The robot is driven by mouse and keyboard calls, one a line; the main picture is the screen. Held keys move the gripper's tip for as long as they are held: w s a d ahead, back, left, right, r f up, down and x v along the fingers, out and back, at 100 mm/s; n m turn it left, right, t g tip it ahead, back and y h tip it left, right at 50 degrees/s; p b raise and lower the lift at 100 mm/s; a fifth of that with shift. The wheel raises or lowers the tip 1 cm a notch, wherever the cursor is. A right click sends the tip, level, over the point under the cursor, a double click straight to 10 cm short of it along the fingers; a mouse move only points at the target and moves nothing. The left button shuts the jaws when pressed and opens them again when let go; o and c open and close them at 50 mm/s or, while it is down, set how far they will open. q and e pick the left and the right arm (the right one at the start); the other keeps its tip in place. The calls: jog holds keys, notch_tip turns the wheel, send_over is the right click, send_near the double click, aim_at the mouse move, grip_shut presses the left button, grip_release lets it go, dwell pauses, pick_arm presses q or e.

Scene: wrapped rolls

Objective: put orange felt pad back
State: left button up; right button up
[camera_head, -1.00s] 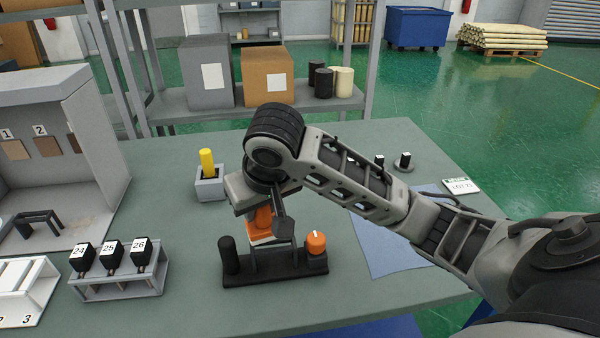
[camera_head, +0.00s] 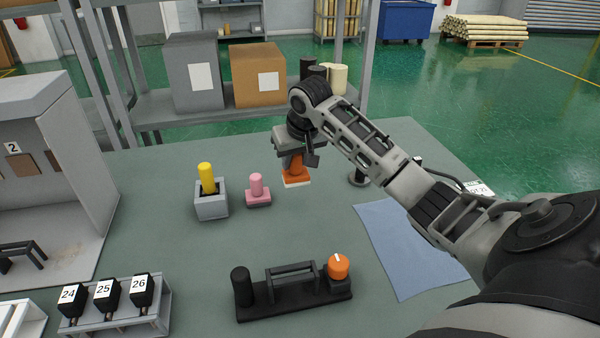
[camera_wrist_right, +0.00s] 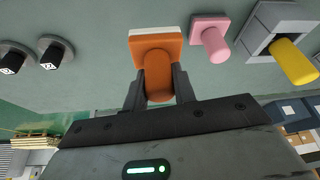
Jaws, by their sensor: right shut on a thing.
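The orange felt pad (camera_head: 296,168) has an orange handle and a square orange base with a white underside layer. My right gripper (camera_head: 291,156) is shut on its handle and holds it above the green-grey table, right of a pink pad (camera_head: 257,190). In the right wrist view, the two dark fingers of my right gripper (camera_wrist_right: 158,92) sit on both sides of the handle of the orange pad (camera_wrist_right: 157,48). My left gripper is not in view.
A grey holder with a yellow-handled tool (camera_head: 207,178) stands left of the pink pad. A black rack (camera_head: 295,303) with an orange knob (camera_head: 338,267) is at the front. A blue cloth (camera_head: 405,245) lies right. A labelled tool stand (camera_head: 118,325) is front left. Mid-table is clear.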

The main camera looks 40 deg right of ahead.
aim_at(300, 162)
jog(key=d+f, duration=0.2)
jog(key=shift+w+f, duration=0.3)
jog(key=shift+w, duration=0.1)
jog(key=shift+w+d+f+p, duration=0.1)
jog(key=shift+d+f+p, duration=0.1)
jog(key=shift+f, duration=0.7)
jog(key=shift+d+f+p, duration=0.1)
jog(key=shift+f+p, duration=0.05)
jog(key=shift+f, duration=0.75)
jog(key=shift+f, duration=0.1)
jog(key=o, duration=0.9)
jog(key=shift+o, duration=0.2)
jog(key=v, duration=1.2)
jog(key=shift+b, duration=0.4)
